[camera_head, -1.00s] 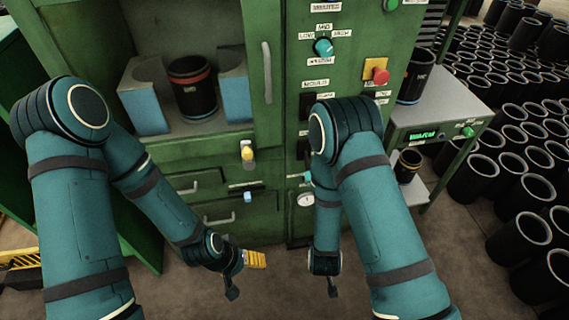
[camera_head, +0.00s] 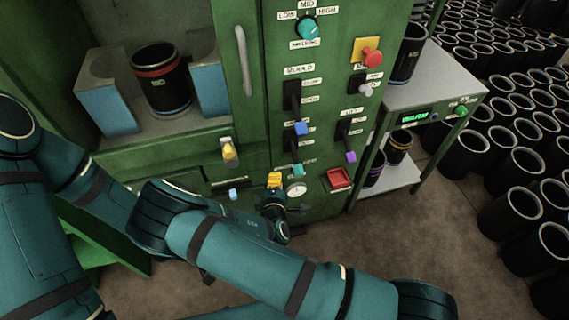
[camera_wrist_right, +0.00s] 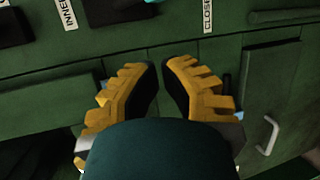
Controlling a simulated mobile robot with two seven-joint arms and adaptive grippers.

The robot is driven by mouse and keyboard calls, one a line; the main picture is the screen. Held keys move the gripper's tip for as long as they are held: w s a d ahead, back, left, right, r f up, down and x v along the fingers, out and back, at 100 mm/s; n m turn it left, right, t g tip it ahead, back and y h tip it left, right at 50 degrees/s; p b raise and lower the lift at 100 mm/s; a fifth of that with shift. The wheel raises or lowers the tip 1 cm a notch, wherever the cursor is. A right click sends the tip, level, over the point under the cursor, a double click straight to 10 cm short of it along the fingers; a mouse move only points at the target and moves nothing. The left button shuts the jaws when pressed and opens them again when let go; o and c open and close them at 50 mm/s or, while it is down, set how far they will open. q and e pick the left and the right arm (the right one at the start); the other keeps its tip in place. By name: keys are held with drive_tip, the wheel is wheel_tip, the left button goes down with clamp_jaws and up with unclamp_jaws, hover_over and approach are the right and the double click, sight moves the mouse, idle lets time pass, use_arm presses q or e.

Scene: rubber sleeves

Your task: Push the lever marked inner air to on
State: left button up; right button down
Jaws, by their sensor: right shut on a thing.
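My right gripper (camera_head: 274,181) has yellow ridged fingers and is close to the lower front of the green machine. It also shows in the right wrist view (camera_wrist_right: 162,68). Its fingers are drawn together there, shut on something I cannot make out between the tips. The INNER label (camera_wrist_right: 68,14) is at the upper left in the wrist view, cut off by the frame edge. The CLOSE label (camera_wrist_right: 208,15) is right of it. In the head view, a teal-tipped lever (camera_head: 298,170) is just right of the gripper; small labels are unreadable. My left gripper is hidden behind my right arm.
Other levers have a blue tip (camera_head: 301,129), a purple tip (camera_head: 350,157) and a yellow tip (camera_head: 228,153). A side table (camera_head: 430,85) and many black sleeves stand right.

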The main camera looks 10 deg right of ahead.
sight(278, 154)
drive_tip(key=b+x, duration=0.2)
drive_tip(key=x, duration=0.8)
drive_tip(key=shift+w+d+f, duration=0.1)
drive_tip(key=shift+f, duration=0.05)
drive_tip(key=shift+s+d+r, duration=0.25)
drive_tip(key=shift+s+d, duration=0.3)
drive_tip(key=shift+s, duration=0.3)
drive_tip(key=shift+s+d+r, duration=0.25)
drive_tip(key=shift+s+d, duration=0.35)
drive_tip(key=shift+s, duration=0.25)
drive_tip(key=shift+s+r+g+p, duration=0.1)
drive_tip(key=shift+r+g+p, duration=0.2)
drive_tip(key=shift+p, duration=0.3)
